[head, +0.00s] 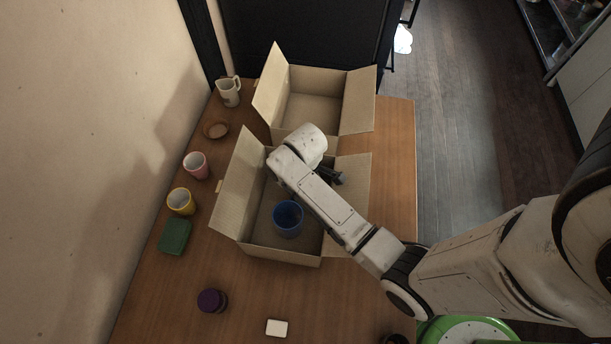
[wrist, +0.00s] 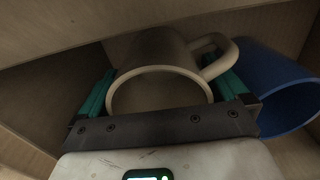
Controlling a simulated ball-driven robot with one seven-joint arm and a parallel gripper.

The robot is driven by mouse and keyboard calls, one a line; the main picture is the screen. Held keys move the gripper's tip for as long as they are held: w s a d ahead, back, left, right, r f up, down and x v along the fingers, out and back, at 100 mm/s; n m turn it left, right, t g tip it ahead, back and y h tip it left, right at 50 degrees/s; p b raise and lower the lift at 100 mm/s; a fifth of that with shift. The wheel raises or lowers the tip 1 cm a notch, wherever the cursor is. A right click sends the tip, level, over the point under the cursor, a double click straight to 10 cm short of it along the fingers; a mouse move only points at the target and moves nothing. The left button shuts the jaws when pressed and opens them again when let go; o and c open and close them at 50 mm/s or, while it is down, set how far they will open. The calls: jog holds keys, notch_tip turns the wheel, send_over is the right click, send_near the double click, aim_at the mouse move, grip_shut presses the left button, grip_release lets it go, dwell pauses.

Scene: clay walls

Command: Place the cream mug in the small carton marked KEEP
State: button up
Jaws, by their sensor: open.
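The cream mug (wrist: 152,50) is between my open gripper's (wrist: 166,88) teal fingers in the wrist view, its rim facing the camera and its handle at upper right. Cardboard walls surround it, and a blue cup is close on its right. In the head view the mug is hidden behind my arm; the dark part of my gripper (head: 337,177) shows over the right side of the near carton (head: 285,258). A second open carton (head: 312,105) stands behind it and looks empty. I cannot read KEEP on either carton.
The blue cup (head: 288,219) stands in the near carton. Along the table's left are a pitcher (head: 229,92), brown bowl (head: 215,130), pink cup (head: 196,167), yellow mug (head: 181,202) and green item (head: 174,237). A purple jar (head: 211,301) and white block (head: 277,328) are in front.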

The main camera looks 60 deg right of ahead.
notch_tip(320, 180, up, 12)
jog(key=shift+f, duration=0.25)
dwell(0.3)
